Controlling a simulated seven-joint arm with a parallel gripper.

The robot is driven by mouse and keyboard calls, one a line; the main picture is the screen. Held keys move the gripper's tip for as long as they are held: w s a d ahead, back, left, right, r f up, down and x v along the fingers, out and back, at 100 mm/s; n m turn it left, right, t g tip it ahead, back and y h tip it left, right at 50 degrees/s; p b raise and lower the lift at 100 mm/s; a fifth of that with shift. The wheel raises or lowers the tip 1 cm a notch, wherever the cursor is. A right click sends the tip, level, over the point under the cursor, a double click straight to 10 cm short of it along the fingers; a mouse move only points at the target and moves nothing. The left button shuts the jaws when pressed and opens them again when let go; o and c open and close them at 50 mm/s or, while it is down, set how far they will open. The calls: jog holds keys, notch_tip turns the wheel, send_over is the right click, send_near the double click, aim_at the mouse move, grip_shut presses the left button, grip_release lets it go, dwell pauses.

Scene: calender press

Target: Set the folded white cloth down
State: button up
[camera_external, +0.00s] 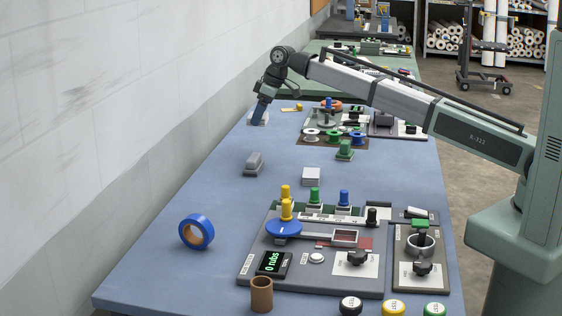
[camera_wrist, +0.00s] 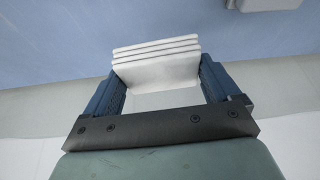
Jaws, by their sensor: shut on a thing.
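The folded white cloth (camera_wrist: 156,68) shows in the wrist view as a stack of several white layers between my two blue fingers. My gripper (camera_wrist: 159,74) is shut on it, with one finger at each side. In the external view, my gripper (camera_external: 262,108) points down near the left edge of the blue table, by the wall.
A grey block (camera_external: 254,163) lies on the blue table (camera_external: 215,200) nearer the camera. A white stack (camera_external: 311,176) lies right of it. A brown mat (camera_external: 325,141) with spools lies to the right of my gripper. A blue tape roll (camera_external: 196,231) and a control panel (camera_external: 320,280) are nearer.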

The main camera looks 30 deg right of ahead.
jog(key=s+a+n, duration=0.2)
jog(key=s+a, duration=0.4)
jog(key=a, duration=0.4)
jog(key=n+g+y, duration=0.1)
jog(key=n+g, duration=0.1)
jog(key=n, duration=0.1)
send_over(229, 206)
jog(key=shift+m+t, duration=0.4)
jog(key=shift+m, duration=0.3)
jog(key=shift+s+d+f, duration=0.1)
jog(key=shift+d+f, duration=0.1)
jog(key=shift+f, duration=1.45)
jog(key=shift+s+d+f, duration=0.1)
jog(key=shift+d+f, duration=0.1)
jog(key=shift+f, duration=1.4)
jog(key=shift+s+d+f, duration=0.1)
jog(key=shift+d+f, duration=0.1)
jog(key=shift+f, duration=1.45)
jog(key=shift+f, duration=0.1)
jog(key=o, duration=0.8)
jog(key=shift+c, duration=0.2)
